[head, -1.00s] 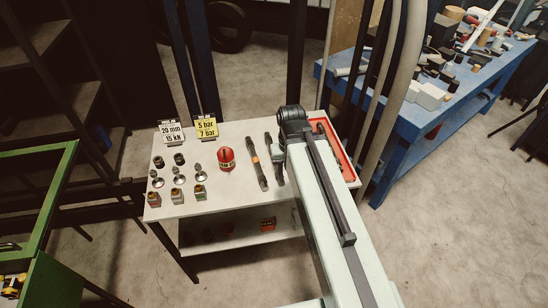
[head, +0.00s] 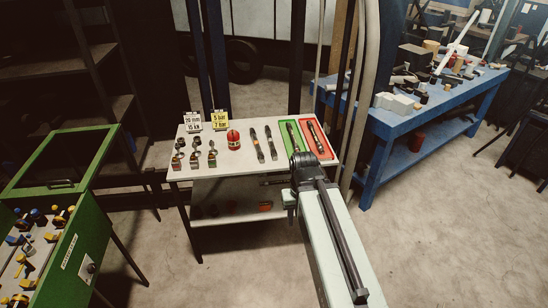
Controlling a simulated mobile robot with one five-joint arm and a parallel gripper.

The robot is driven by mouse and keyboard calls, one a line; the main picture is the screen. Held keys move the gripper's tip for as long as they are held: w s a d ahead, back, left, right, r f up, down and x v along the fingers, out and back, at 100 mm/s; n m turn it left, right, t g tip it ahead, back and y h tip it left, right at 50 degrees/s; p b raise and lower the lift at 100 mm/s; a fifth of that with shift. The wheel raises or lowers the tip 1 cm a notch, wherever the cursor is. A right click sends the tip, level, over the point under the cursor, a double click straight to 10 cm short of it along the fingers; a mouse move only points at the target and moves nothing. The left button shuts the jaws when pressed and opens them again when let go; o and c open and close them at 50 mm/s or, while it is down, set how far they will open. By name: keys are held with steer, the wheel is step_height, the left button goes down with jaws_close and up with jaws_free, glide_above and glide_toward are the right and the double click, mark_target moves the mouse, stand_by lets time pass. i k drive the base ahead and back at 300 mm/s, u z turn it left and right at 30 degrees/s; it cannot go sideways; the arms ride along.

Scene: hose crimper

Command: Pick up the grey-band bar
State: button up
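Two dark bars lie side by side on the white table (head: 222,163): a left bar (head: 257,144) and a right bar (head: 271,142). Another dark bar (head: 295,136) lies in a green tray (head: 306,151), and one more (head: 315,137) in a red tray (head: 328,149). The bands are too small to tell which one is grey. My gripper (head: 290,200) shows only as a small dark part below the end of my arm, at the table's front right edge. It is apart from the bars, and its fingers cannot be made out.
A red tin (head: 233,140), small metal fittings (head: 195,151), a white sign (head: 193,122) and a yellow sign (head: 220,120) stand on the table. A green cabinet (head: 75,240) is at left. A cluttered blue workbench (head: 385,125) is at right. Upright posts and hoses stand behind the table.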

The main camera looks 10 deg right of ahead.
mark_target(273, 152)
steer(key=u, duration=0.1)
steer(key=k, duration=0.15)
steer(key=u, duration=1.3)
steer(key=i, duration=2.6)
steer(key=z, duration=0.75)
